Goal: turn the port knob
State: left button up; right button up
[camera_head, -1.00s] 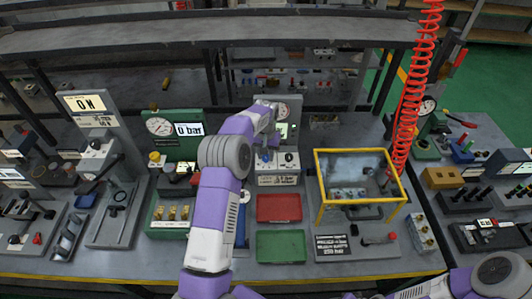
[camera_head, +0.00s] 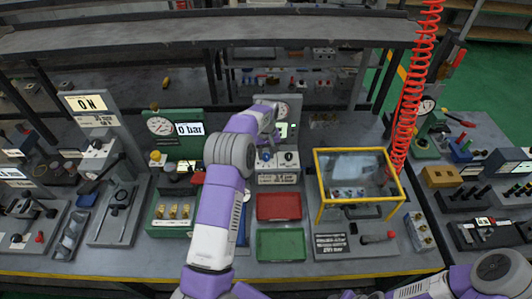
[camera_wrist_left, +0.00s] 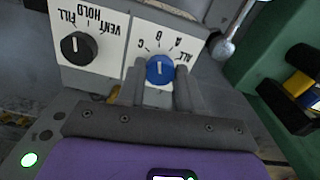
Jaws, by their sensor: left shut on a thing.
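The port knob (camera_wrist_left: 160,70) is a blue dial on a white panel marked C, B, A and ALL in the left wrist view. Its white mark stands nearly upright in that view, roughly toward B. My left gripper (camera_wrist_left: 159,84) is shut on this knob, one grey finger on each side. In the head view the knob (camera_head: 266,156) shows small on the front of the valve block (camera_head: 278,179), below my left wrist. My left arm covers part of the area in front of the block. My right gripper is out of view; only part of my right arm shows at the bottom right.
A black knob (camera_wrist_left: 78,47) marked FILL, HOLD and VENT sits beside the port knob. A red tray (camera_head: 278,207) and a green tray (camera_head: 281,246) lie in front of the block. A yellow-framed box (camera_head: 320,185) stands to the right. A gauge panel (camera_head: 158,127) stands left.

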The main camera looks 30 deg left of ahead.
aim_at(266, 155)
pick_arm(q)
jog(key=shift+w, duration=0.1)
jog(key=o, duration=1)
jog(key=shift+o, duration=0.2)
jog(key=shift+r, duration=0.1)
notch_tip(266, 155, up, 8)
jog(key=shift+f+p, duration=0.25)
jog(key=shift+p, duration=0.1)
